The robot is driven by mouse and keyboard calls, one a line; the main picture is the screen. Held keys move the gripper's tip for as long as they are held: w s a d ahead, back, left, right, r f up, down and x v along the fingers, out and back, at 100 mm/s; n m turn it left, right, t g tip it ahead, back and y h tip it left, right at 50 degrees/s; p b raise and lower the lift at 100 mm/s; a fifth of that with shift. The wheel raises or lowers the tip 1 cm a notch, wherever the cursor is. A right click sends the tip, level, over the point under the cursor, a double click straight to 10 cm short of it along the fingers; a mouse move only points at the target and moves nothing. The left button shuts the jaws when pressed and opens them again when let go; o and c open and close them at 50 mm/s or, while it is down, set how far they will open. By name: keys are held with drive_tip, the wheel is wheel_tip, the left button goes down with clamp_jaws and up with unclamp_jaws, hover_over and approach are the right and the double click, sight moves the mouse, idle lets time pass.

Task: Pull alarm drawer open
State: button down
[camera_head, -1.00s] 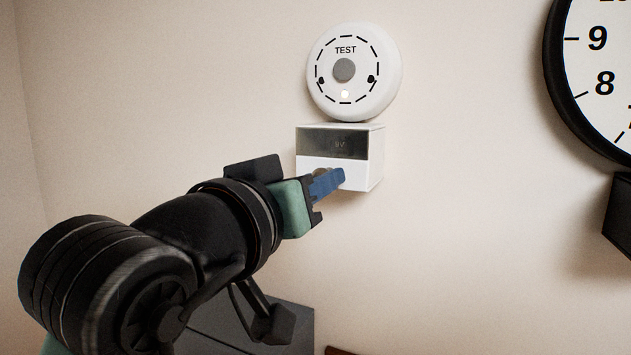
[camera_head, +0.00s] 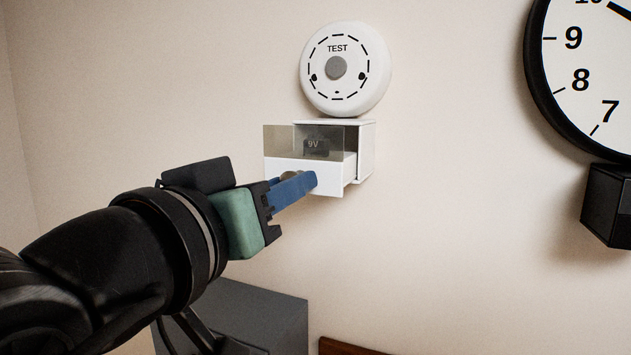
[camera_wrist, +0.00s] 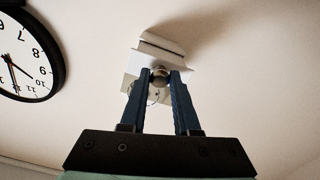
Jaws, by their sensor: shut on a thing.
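The alarm drawer (camera_head: 329,179) is a small white box front with a smoky clear upper panel. It stands out from its white housing (camera_head: 367,150) below the round white alarm (camera_head: 345,70) marked TEST. A dark "9V" block (camera_head: 316,147) shows behind the clear panel. My gripper (camera_head: 305,182) has blue fingers shut on the drawer's round knob, which they mostly hide in the head view. In the wrist view the fingers (camera_wrist: 160,82) are on either side of the grey knob (camera_wrist: 159,75), with the white drawer behind it.
A large black-rimmed clock (camera_head: 585,85) hangs on the wall at right, with a black box (camera_head: 608,205) below it. A grey box (camera_head: 262,315) stands under my arm. A brown edge (camera_head: 345,347) shows at the bottom.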

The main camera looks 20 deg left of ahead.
drive_tip(key=shift+w, duration=0.4)
drive_tip(key=c, duration=1)
unclamp_jaws()
drive_tip(key=o, duration=0.4)
drive_tip(key=shift+s, duration=0.3)
drive_tip(key=shift+w, duration=0.15)
drive_tip(key=s, duration=1.3)
drive_tip(key=shift+a, duration=0.25)
drive_tip(key=w+d+r+t+b, duration=0.2)
drive_tip(key=w+d+t+b, duration=0.25)
drive_tip(key=w+d, duration=0.25)
drive_tip(key=d+m+t, duration=0.1)
drive_tip(key=d, duration=0.2)
drive_tip(key=d+t+b, duration=0.1)
drive_tip(key=d+t, duration=0.1)
drive_tip(key=d, duration=0.1)
drive_tip(key=s+d+r+m+t, duration=0.1)
drive_tip(key=d+t, duration=0.1)
drive_tip(key=d, duration=0.2)
drive_tip(key=shift+m+y+b, duration=0.3)
